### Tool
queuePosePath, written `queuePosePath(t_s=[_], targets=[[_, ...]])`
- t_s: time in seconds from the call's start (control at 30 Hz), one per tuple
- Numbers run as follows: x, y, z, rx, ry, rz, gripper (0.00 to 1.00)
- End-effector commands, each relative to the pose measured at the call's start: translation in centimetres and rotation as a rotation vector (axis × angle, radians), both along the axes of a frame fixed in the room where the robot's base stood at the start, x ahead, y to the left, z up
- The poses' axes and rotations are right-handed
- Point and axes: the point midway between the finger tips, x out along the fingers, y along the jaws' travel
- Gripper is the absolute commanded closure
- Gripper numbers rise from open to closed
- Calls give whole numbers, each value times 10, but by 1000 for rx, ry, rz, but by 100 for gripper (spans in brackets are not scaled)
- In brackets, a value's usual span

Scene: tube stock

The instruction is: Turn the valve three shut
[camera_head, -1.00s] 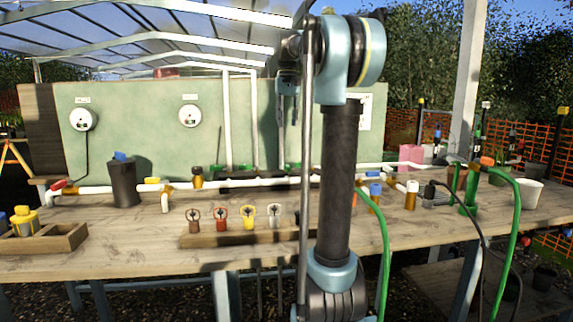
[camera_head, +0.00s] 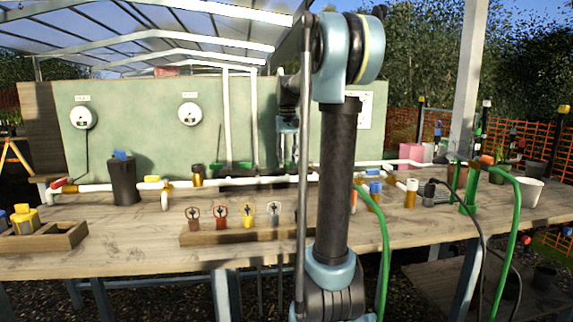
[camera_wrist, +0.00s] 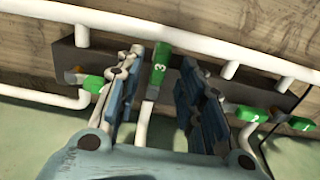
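The valve three handle (camera_wrist: 159,66) is a green lever marked "3" in the wrist view. It points roughly up the picture, close to in line with the white branch pipe (camera_wrist: 146,118) below it. My gripper (camera_wrist: 164,60) is open, with its blue-grey fingers on either side of the lever. A gap shows on both sides, so I cannot see either finger touching it. In the head view my gripper (camera_head: 288,150) is low over the back of the bench, and my arm partly hides that area.
Other green valve handles stand close by, one to the left (camera_wrist: 93,84) and two to the right (camera_wrist: 250,113). A white main pipe (camera_wrist: 230,48) crosses beyond the fingers. In the head view the wooden bench (camera_head: 110,240) holds a rack of small coloured valves (camera_head: 235,238).

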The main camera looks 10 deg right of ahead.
Motion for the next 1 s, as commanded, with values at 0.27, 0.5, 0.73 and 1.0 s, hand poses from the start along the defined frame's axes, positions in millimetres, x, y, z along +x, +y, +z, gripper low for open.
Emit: queuePosePath(t_s=[0.27, 0.5, 0.73, 1.0], targets=[[0, 0, -23, 0, 0, 0, 65], [0, 0, -25, 0, 0, 0, 65], [0, 0, -25, 0, 0, 1, 99], [0, 0, -25, 0, 0, -3, 100]])
